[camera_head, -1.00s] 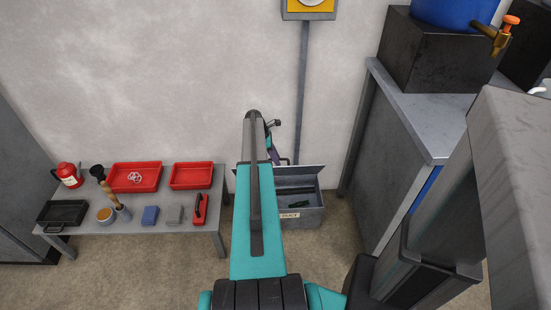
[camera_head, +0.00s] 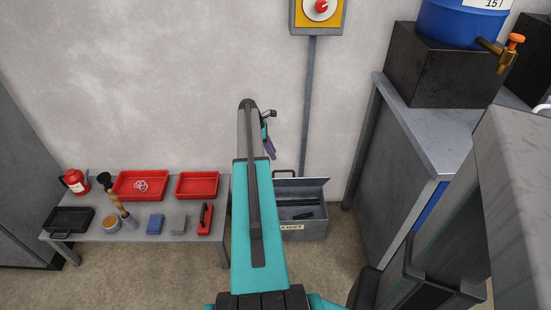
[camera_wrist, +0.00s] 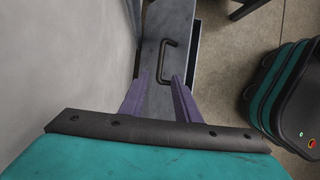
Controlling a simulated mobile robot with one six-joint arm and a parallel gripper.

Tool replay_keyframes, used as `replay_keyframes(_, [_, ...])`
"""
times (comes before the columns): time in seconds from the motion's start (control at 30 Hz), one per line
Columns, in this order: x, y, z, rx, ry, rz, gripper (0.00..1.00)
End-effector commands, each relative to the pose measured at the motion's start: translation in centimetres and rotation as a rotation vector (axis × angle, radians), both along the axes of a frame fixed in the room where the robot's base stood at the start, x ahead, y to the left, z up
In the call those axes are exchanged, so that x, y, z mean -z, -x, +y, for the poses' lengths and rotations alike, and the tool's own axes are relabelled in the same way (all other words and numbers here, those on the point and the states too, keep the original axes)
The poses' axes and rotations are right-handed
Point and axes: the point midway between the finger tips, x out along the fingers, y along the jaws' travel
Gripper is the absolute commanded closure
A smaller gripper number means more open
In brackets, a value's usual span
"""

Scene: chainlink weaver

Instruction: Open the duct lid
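The duct (camera_head: 306,230) is a grey box on the floor by the wall, with a partly hidden label on its front. Its grey lid (camera_head: 308,182) is raised at the back, and the dark inside shows. A black handle (camera_head: 284,172) stands at the lid's left; the handle also shows in the wrist view (camera_wrist: 168,60), ahead of the fingers on the grey lid (camera_wrist: 158,28). My gripper (camera_wrist: 161,78) has two purple fingers spread apart with nothing between them. In the head view my gripper (camera_head: 268,148) is above the handle, apart from it. My arm hides the box's left part.
A table (camera_head: 190,207) at left holds red trays (camera_head: 140,185) and tools. A grey workbench (camera_head: 425,130) with a blue barrel (camera_head: 462,22) stands at right.

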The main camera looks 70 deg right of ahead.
Motion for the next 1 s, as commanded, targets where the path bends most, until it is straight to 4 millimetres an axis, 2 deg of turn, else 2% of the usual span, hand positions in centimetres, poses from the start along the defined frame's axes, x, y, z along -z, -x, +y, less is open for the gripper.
replay_keyframes(0.2, [-1.7,-0.7,0.2,0.0,0.001,0.0,0.71])
replay_keyframes(0.53, [-1.9,-0.8,0.2,0.0,0.0,0.0,0.71])
replay_keyframes(0.57, [-1.9,-0.8,0.2,0.0,0.0,0.0,0.72])
replay_keyframes(0.73, [-1.8,-1.1,0.6,0.0,0.002,-0.002,1.0])
replay_keyframes(0.87, [-1.6,-2.3,1.9,0.003,0.009,-0.012,1.0])
replay_keyframes(1.0, [-1.1,-5.0,5.0,0.013,0.023,-0.036,1.0])
